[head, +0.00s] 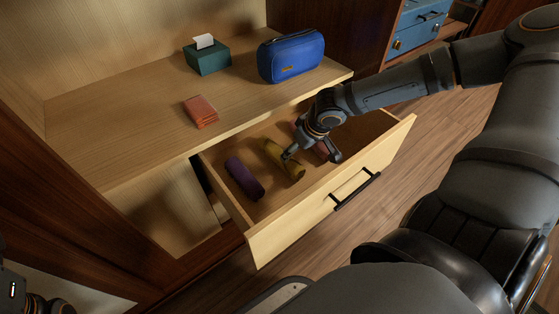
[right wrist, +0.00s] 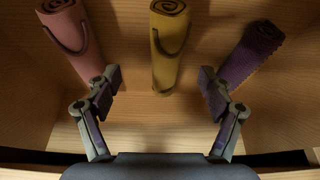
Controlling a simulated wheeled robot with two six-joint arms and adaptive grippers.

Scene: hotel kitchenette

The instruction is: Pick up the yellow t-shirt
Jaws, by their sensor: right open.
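The yellow t-shirt (head: 283,160) is rolled up and lies in the open drawer, between a purple roll (head: 244,177) and a red-pink roll (head: 320,149). My right gripper (head: 311,157) is open over the drawer, its fingers partly covering the view of the red-pink roll. In the right wrist view the yellow t-shirt (right wrist: 166,50) shows end-on, ahead of and between the two spread fingers (right wrist: 161,88), with nothing held. Only a dark piece of what looks like my left arm shows at the lower left of the head view; its fingers do not show.
The drawer front (head: 330,195) has a black handle (head: 357,191). On the shelf above stand a green tissue box (head: 207,59), a blue pouch (head: 291,57) and a small orange-red folded item (head: 201,112). The drawer walls stand close around the rolls.

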